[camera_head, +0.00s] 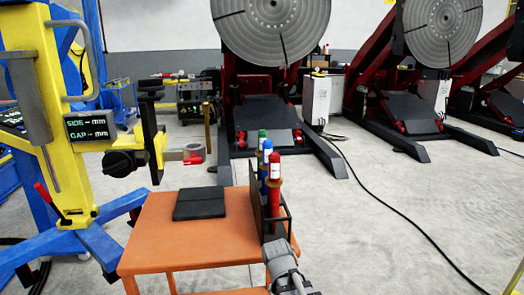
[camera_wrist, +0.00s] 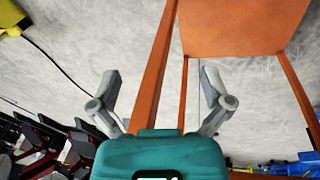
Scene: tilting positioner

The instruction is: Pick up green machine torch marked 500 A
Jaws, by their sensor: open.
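The green torch (camera_head: 262,136) stands upright at the far end of a black rack (camera_head: 284,212) on the right side of an orange table (camera_head: 190,245). Only its green top shows clearly; nearer torches and the rack hide most of its body, and no 500 A marking can be read. My gripper (camera_wrist: 160,85) is open and empty in the wrist view, its two grey fingers spread wide. No torch shows there; the table (camera_wrist: 240,28) is at the top of that view, beyond the fingers. In the head view, grey parts of my arm are at the table's near right corner.
A blue torch (camera_head: 267,150) and a red torch (camera_head: 274,168) stand in line nearer than the green one. A black pad (camera_head: 201,203) lies on the table. A yellow and blue stand (camera_head: 65,165) is at left. Positioners stand behind; a cable crosses the open floor at right.

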